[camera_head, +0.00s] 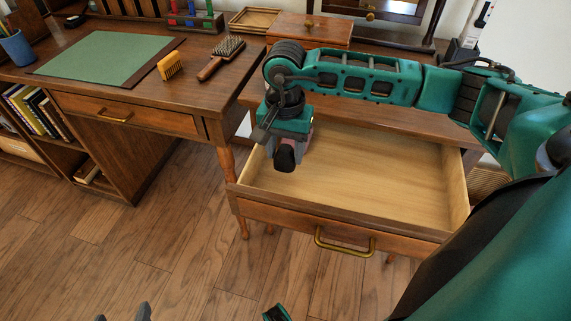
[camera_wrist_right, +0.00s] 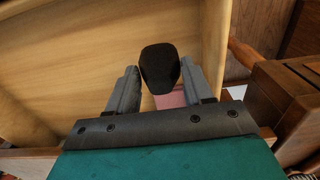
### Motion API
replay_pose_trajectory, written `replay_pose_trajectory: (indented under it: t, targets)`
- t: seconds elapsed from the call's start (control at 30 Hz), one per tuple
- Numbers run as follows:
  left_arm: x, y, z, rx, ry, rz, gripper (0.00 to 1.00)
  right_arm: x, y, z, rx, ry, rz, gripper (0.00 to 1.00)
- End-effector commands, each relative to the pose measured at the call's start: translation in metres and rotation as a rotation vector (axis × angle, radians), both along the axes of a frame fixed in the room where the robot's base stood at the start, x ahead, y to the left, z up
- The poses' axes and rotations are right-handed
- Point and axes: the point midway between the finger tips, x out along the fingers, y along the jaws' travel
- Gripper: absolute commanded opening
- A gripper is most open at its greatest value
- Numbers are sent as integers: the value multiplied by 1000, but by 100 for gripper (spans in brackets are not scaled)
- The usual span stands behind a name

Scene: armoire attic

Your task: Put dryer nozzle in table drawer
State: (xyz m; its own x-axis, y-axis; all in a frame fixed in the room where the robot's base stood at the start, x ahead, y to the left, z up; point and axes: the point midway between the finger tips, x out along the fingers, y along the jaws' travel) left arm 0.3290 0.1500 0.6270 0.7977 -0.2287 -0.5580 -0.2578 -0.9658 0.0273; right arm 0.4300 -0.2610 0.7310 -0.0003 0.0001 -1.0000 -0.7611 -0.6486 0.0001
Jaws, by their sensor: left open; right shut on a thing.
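The dryer nozzle (camera_head: 285,158) is a small black piece with a pinkish part beside it. My right gripper (camera_head: 289,143) is shut on it and holds it over the left part of the open table drawer (camera_head: 375,185). In the right wrist view the black nozzle (camera_wrist_right: 160,68) shows between the fingers of the right gripper (camera_wrist_right: 162,92), with the pale wooden drawer floor (camera_wrist_right: 60,65) beyond. The drawer is pulled out and its visible floor is bare. My left gripper (camera_head: 124,313) is open at the bottom edge, with only its fingertips showing, away from the drawer.
A desk (camera_head: 215,90) at the left carries a green mat (camera_head: 95,57), a yellow comb (camera_head: 170,66) and a hairbrush (camera_head: 222,58). A wooden box (camera_head: 308,28) stands on the table behind the drawer. The brass drawer handle (camera_head: 344,246) juts out in front. Open floor lies at the lower left.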

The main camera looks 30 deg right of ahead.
Motion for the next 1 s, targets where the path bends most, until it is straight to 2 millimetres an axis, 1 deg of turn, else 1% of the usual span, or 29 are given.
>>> replay_pose_trajectory:
  t: [0.17,0.3,0.37,0.6,0.73,0.77,1.0]
  targets:
    - [0,-1,-4,-4,0,4,76,-1,0,-15,-1,3,1,22]
    - [0,-2,-9,-8,0,6,76,-1,0,-38,-1,4,1,22]
    - [0,-2,-10,-9,-1,7,76,0,0,-44,-1,2,1,22]
    - [1,-2,-9,-9,-1,7,76,0,0,-45,0,0,1,22]
    - [1,-2,-13,-9,1,6,76,0,0,-49,-1,-1,1,22]
    - [1,-2,-12,-9,2,6,76,0,0,-49,-1,-1,1,52]
    - [1,-2,-10,-6,0,3,76,0,0,-48,-1,1,1,75]
